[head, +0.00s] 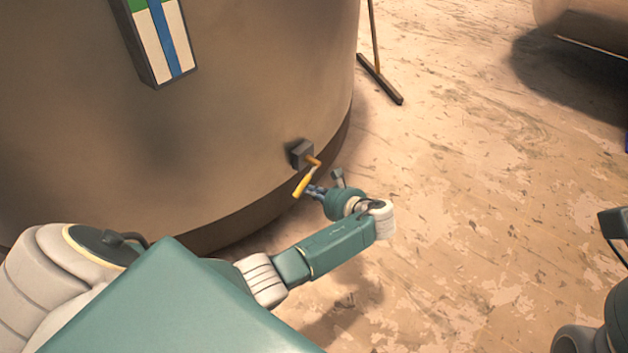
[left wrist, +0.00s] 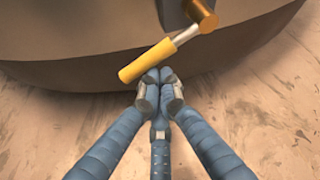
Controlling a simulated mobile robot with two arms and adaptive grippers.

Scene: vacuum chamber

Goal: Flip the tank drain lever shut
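The tank (head: 190,110) is a large brown-grey cylinder filling the left of the head view. Its drain valve (head: 301,153) is a small grey block low on the right side, with an orange-brown pivot. The drain lever (head: 302,184) has a yellow grip and slants down to the left from the pivot. In the left wrist view the lever (left wrist: 147,60) crosses just beyond my fingertips. My left gripper (head: 312,191) is beside the lever, its fingers together in the left wrist view (left wrist: 159,76), with nothing between them. Whether they touch the grip I cannot tell.
A level gauge (head: 165,40) with a blue stripe is on the tank wall above. A rounded vessel (head: 590,22) is at the top right. The worn floor (head: 470,190) between is clear.

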